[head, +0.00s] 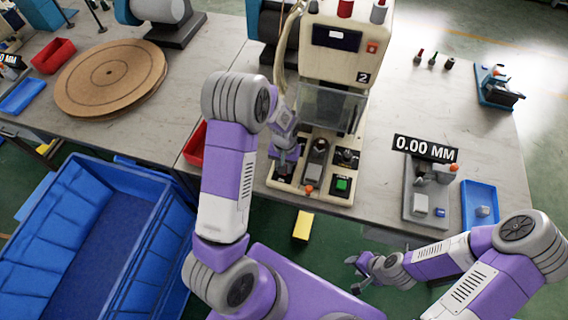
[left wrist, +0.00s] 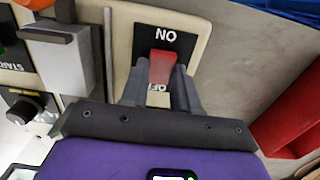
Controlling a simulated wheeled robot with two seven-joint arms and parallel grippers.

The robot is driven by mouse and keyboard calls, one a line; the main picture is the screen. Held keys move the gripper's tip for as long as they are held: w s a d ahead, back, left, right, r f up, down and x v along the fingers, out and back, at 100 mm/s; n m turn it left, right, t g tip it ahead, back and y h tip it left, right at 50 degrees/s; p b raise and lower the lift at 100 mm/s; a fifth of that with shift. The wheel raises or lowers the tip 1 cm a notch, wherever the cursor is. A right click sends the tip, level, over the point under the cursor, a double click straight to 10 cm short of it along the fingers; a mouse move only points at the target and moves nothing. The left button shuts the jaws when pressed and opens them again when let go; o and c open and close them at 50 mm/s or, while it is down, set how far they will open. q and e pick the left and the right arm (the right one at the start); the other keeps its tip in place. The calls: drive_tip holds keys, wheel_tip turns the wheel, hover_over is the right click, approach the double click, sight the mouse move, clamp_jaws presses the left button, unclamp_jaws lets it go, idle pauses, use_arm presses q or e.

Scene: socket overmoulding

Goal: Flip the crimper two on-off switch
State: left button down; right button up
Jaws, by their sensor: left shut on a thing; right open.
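Crimper two (head: 338,55), a cream machine marked "2", stands on the table at the top middle of the head view. Its red on-off switch (left wrist: 162,66) sits on a black plate in the left wrist view, with the ON and OFF lettering upside down. My left gripper (left wrist: 161,84) is shut on the red switch, one grey finger on each side. The fingers partly cover the OFF lettering. In the head view my left gripper (head: 286,160) is at the left of the machine's base and hides the switch. My right gripper (head: 364,273) is open and empty, in front of the table.
A green start button (head: 342,184) and a black knob (head: 347,157) are on the base, right of my left gripper. A red bin (head: 195,145) stands to the left. A gauge reading 0.00 MM (head: 425,149) and a blue tray (head: 480,204) are at right.

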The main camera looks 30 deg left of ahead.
use_arm(q)
drive_tip(key=c, duration=0.8)
unclamp_jaws()
drive_tip(key=shift+c, duration=0.2)
wheel_tip(320, 180, up, 8)
drive_tip(key=shift+w+f+p, duration=0.15)
drive_tip(key=shift+f+p, duration=0.05)
drive_tip(key=shift+p, duration=0.4)
